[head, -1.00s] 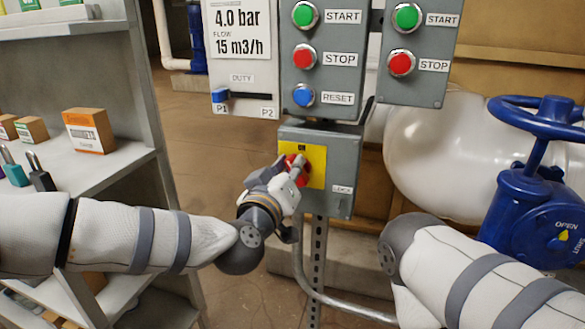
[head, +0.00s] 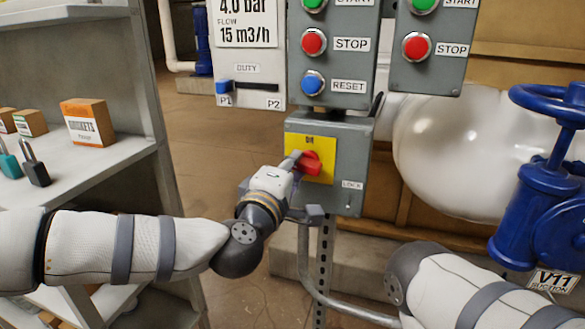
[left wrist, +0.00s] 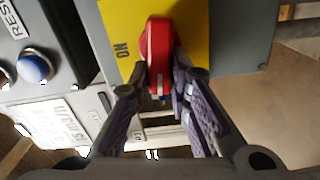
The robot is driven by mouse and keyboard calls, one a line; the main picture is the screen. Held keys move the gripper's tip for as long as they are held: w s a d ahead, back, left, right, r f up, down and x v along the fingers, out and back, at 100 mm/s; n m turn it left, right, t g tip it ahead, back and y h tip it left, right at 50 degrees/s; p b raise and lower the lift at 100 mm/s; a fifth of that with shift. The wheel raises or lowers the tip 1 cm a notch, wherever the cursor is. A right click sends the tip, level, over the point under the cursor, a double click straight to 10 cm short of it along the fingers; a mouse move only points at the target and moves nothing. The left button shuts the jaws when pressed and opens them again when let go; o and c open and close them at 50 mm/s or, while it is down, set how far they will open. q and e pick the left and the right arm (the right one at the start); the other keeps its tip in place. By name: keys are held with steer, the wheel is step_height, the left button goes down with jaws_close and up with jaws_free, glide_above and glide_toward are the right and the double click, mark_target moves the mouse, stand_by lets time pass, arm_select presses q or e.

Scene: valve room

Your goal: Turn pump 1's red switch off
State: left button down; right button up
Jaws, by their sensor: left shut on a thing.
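The red switch (head: 311,162) sits on a yellow plate (head: 322,175) marked ON, on a grey box (head: 350,155) with a LOCK label. In the left wrist view the red switch handle (left wrist: 158,50) stands between the fingers. My left gripper (head: 297,163) is shut on the red switch; its fingertips (left wrist: 160,88) close on the handle's near end. In the head view the gripper covers part of the switch's left side. My right arm shows at the lower right, but its gripper is not in view.
A panel with a red STOP button (head: 313,42) and blue RESET button (head: 313,82) is above the box. A second STOP button (head: 416,46) is to the right. A blue valve (head: 545,215) stands at right. A shelf (head: 100,170) with boxes and padlocks is at left.

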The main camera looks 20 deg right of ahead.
arm_select(q)
steer(key=shift+f+n, duration=0.2)
steer(key=shift+n, duration=0.6)
steer(key=shift+b, duration=0.3)
steer(key=c, duration=1.5)
jaws_free()
steer(key=v, duration=1.2)
